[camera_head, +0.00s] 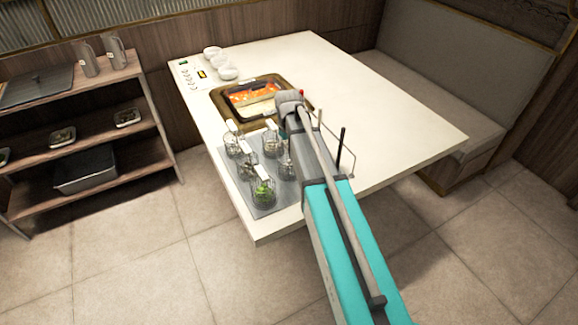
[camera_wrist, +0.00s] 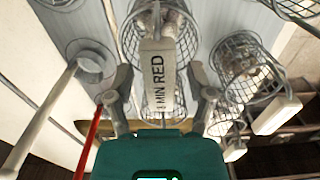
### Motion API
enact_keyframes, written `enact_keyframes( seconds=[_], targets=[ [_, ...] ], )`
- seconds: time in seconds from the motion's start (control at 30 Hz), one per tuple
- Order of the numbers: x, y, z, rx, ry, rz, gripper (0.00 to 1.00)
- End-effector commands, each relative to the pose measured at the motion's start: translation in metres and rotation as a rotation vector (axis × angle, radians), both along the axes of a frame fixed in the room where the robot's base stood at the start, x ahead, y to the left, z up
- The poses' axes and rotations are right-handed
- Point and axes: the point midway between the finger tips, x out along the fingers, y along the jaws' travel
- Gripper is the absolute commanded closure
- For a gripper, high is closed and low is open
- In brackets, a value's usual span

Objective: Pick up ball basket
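Several wire baskets with white handle tags stand on a grey tray (camera_head: 237,183) at the table's near left. In the wrist view, one basket (camera_wrist: 130,40) lies straight ahead, with pale lumps inside; its white tag (camera_wrist: 158,75) reads "1 MIN RED". My gripper (camera_wrist: 165,85) is open, with one finger on each side of this tag and gaps visible. Another basket (camera_wrist: 222,52) with pale pieces stands to the right. I cannot tell for sure which one is the ball basket. In the head view, my arm hides the fingertips and part of the tray.
A pot with red and pale broth (camera_head: 222,101) sits beyond the baskets. White bowls (camera_head: 228,73) stand at the back. A grey ladle-like tool (camera_wrist: 90,65) and a red stick (camera_wrist: 88,140) are left of my gripper. The table's right side (camera_head: 390,120) is clear.

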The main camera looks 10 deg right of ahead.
Motion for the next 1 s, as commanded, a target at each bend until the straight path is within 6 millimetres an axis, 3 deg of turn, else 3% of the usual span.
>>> enact_keyframes(
  seconds=[0.03,0.3,0.33,1.0],
  targets=[
    [0.0,0.0,0.0,0.0,0.0,0.0,0.48],
    [-0.0001,0.0,0.0,0.0,0.0,0.0,0.98],
    [-0.0001,0.0,0.0,0.0,0.0,0.0,1.0],
    [0.0,0.0,0.0087,0.0,0.0,0.0,1.0]
  ],
)
